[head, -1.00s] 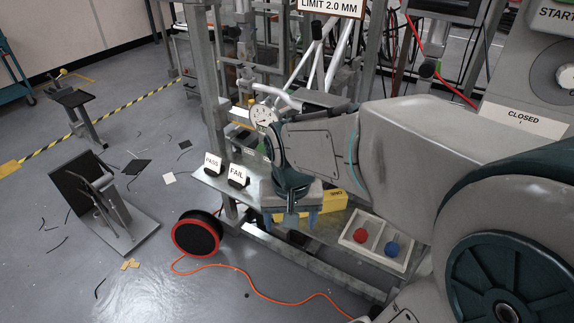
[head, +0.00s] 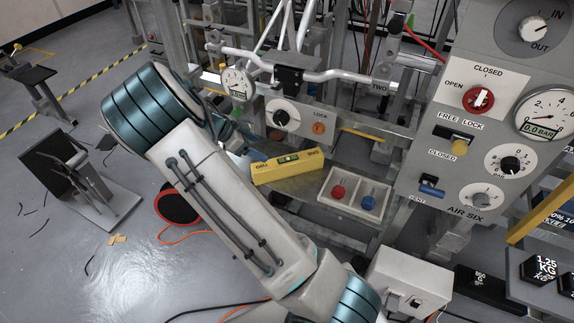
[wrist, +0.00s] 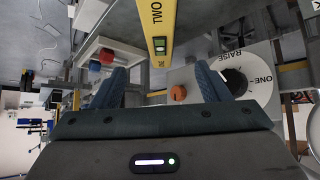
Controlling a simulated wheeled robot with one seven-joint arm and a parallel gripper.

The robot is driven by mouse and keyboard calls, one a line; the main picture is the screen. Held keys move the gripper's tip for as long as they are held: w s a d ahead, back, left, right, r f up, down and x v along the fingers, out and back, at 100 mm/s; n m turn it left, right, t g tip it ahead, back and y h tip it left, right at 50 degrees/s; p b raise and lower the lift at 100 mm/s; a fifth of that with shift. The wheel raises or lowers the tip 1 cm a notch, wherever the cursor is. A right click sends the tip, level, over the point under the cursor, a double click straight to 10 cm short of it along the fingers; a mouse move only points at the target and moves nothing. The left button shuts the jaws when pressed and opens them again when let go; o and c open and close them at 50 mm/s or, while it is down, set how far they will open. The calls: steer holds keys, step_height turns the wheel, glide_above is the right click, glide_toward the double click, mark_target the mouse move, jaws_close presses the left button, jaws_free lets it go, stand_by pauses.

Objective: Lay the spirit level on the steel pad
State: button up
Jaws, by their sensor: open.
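The yellow spirit level (head: 275,172) with its green vial lies on the metal shelf (head: 303,188), left of the white tray. It also shows in the wrist view (wrist: 154,22), end toward me, with its near end just beyond the gap between my fingers and not held. My gripper (wrist: 160,85) is open and empty there, a finger on each side. In the head view my gripper is mostly hidden behind my arm, near the level's left end. I cannot pick out the steel pad for sure.
A white tray (head: 354,207) with a red and a blue knob is right of the level. A lock panel (head: 297,117) stands behind it, with a dial gauge (head: 238,82) to its left. The control panel (head: 470,115) is at right. Metal posts and bars crowd the back.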

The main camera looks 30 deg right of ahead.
mark_target(284, 161)
steer(key=shift+w+f, duration=0.15)
steer(key=shift+w, duration=0.1)
steer(key=shift+d+f, duration=0.25)
steer(key=shift+d, duration=0.1)
steer(key=x, duration=0.7)
steer(key=shift+d+f, duration=0.2)
steer(key=shift+d, duration=0.05)
steer(key=x, duration=0.4)
steer(key=shift+s, duration=0.45)
steer(key=shift+d+f, duration=0.4)
steer(key=shift+f, duration=0.1)
steer(key=c, duration=1.2)
steer(key=shift+c, duration=0.5)
steer(key=shift+r, duration=0.2)
